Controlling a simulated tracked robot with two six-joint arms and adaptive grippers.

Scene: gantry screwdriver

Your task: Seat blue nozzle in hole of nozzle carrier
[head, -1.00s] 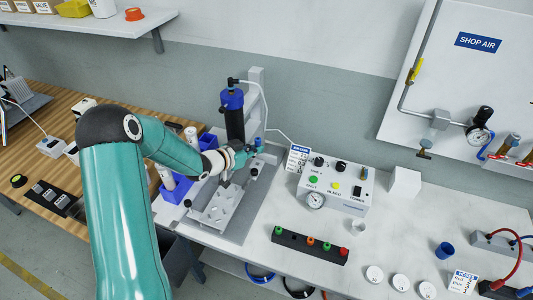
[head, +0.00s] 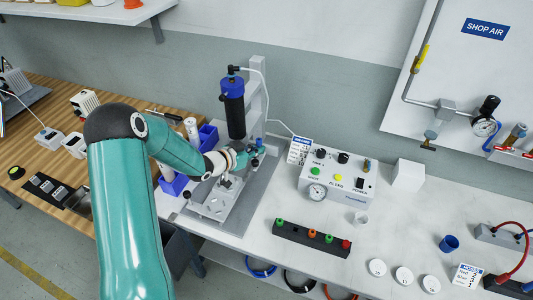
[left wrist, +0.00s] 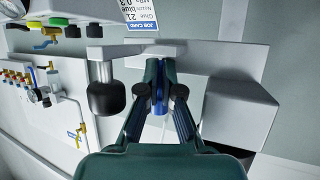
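My left gripper (head: 243,160) reaches to the dispensing stand, beside and below its black barrel with a blue cap (head: 232,103). In the left wrist view my left gripper (left wrist: 160,95) has its fingers closed around the blue nozzle (left wrist: 159,84), which sits between the fingertips. A pale grey bracket (left wrist: 150,50), apparently the nozzle carrier, lies just beyond the fingertips. Its hole is hidden, and I cannot tell whether the nozzle is inside it. My right gripper is in neither view.
A black-knobbed post (left wrist: 105,98) stands close beside the fingers. The control box (head: 337,187) is right of the stand. A black rack of coloured nozzles (head: 312,240) lies in front of it. Blue bins (head: 174,184) stand left of the stand. The right-hand benchtop has free room between small items.

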